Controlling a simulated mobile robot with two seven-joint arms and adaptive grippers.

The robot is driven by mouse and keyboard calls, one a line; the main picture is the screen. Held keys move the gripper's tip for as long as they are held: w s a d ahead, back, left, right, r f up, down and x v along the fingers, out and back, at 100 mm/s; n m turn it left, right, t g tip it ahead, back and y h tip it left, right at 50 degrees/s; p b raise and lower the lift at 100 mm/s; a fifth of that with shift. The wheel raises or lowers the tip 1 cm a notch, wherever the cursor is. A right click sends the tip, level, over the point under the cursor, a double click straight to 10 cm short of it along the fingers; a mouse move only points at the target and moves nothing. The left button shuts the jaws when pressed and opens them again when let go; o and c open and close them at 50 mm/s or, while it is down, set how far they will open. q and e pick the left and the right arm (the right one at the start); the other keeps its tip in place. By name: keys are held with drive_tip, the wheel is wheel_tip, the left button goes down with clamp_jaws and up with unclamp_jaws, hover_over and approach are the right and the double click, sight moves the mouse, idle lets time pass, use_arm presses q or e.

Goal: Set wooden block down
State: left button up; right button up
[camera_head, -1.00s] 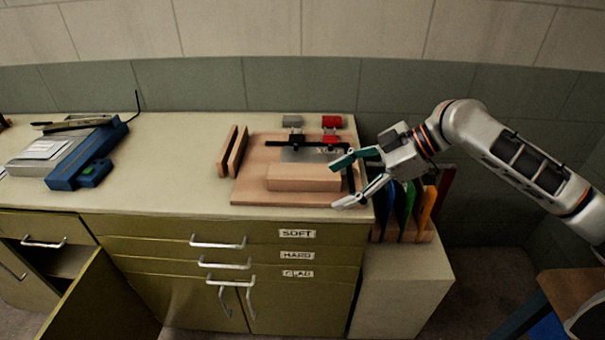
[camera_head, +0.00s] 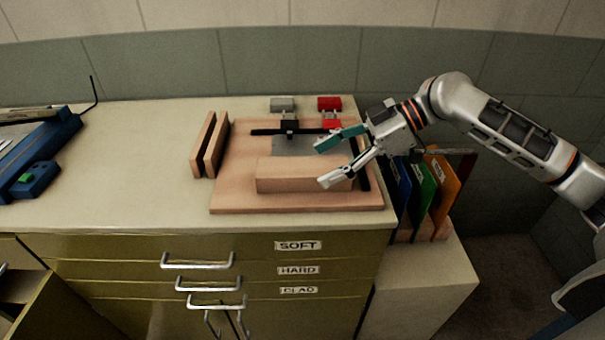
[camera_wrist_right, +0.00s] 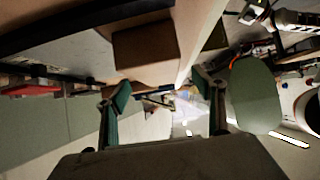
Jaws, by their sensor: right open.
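The wooden block (camera_head: 290,178) lies flat on the wooden board (camera_head: 235,198) on the counter. It also shows in the right wrist view (camera_wrist_right: 147,45), past the fingertips at the upper left. My right gripper (camera_head: 322,163) is open at the block's right end, its teal finger toward the back and its pale finger overlapping the block's front. In the wrist view the open fingers (camera_wrist_right: 160,88) hold nothing between them. I cannot tell whether a finger touches the block. My left gripper is out of view.
A black bar (camera_head: 295,131) with a grey clamp (camera_head: 283,104) and a red clamp (camera_head: 330,104) stands behind the block. Two wooden slats (camera_head: 209,145) stand left of the board. Coloured panels (camera_head: 422,188) stand at the right. The counter's left-middle is clear.

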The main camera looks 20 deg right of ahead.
sight(307, 166)
drive_tip(key=x, duration=0.4)
drive_tip(key=shift+w+a+r, duration=0.25)
drive_tip(key=shift+w+a, duration=0.05)
drive_tip(key=shift+a, duration=0.05)
drive_tip(key=shift+w+a+f, duration=0.15)
drive_tip(key=shift+a+f, duration=0.2)
drive_tip(key=shift+a, duration=0.05)
drive_tip(key=c, duration=1.5)
